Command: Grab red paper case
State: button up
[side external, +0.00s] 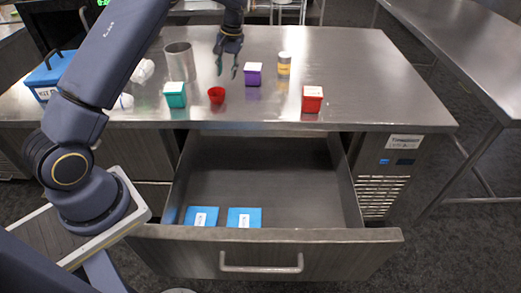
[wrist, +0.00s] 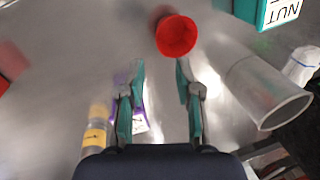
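The red paper case (side external: 216,95) is a small round red cup standing open side up on the steel counter, between the teal box and the purple box. It also shows in the wrist view (wrist: 176,36), just beyond the fingertips and roughly in line with the gap between them. My gripper (side external: 227,71) points down above the counter, behind the case in the side view. Its two fingers (wrist: 160,66) are apart, with nothing between them. The case is apart from both fingers.
An open drawer (side external: 290,205) with two blue packets (side external: 222,217) juts out below the counter.

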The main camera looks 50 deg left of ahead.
aim_at(224, 92)
jog(key=x, duration=0.9)
jog(key=shift+d, duration=0.1)
grip_shut()
